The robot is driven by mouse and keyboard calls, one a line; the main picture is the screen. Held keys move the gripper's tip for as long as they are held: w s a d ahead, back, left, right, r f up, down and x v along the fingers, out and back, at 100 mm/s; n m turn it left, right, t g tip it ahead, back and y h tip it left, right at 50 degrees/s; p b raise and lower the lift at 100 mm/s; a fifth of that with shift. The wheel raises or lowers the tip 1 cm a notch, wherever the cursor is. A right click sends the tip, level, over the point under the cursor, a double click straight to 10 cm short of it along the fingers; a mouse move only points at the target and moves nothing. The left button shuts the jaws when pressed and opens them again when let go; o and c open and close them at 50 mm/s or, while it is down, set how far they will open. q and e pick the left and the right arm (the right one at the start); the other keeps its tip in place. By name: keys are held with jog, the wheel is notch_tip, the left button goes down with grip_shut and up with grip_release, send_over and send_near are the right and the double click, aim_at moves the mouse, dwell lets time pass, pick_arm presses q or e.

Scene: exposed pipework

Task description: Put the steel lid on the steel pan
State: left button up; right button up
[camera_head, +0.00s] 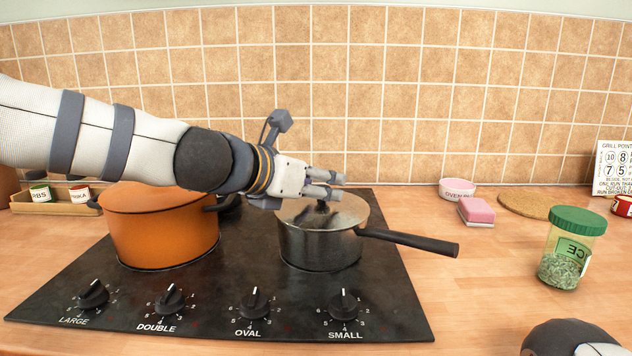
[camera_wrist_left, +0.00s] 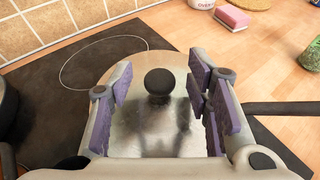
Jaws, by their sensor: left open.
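The steel pan (camera_head: 318,250) stands on the right part of the black hob, its dark handle pointing right. The steel lid (camera_head: 350,211) lies on top of the pan, and its dark round knob (camera_wrist_left: 158,82) shows in the left wrist view. My left gripper (camera_head: 333,184) is just above the lid at the knob. In the left wrist view its purple-padded fingers (camera_wrist_left: 165,95) are open on either side of the knob with gaps to both. The far rim of the pan is partly hidden. Part of my right arm (camera_head: 572,338) shows at the bottom right, without its fingers.
An orange pot (camera_head: 163,238) stands on the left of the hob (camera_head: 215,290), below my left arm. A pink sponge (camera_head: 476,211), a small bowl (camera_head: 457,188) and a green-lidded jar (camera_head: 571,248) stand on the counter at right. The tiled wall is behind.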

pick_arm(q)
jog(key=shift+r, duration=0.25)
jog(key=shift+r+p, duration=0.35)
jog(key=shift+r, duration=0.4)
jog(key=p+v, duration=0.2)
jog(key=v, duration=0.9)
jog(key=shift+s+a+f, duration=0.2)
jog(key=shift+s+a, duration=0.1)
jog(key=shift+s, duration=0.1)
pick_arm(e)
jog(key=shift+t, duration=0.6)
jog(key=w+r, duration=0.3)
jog(key=shift+w+r, duration=0.15)
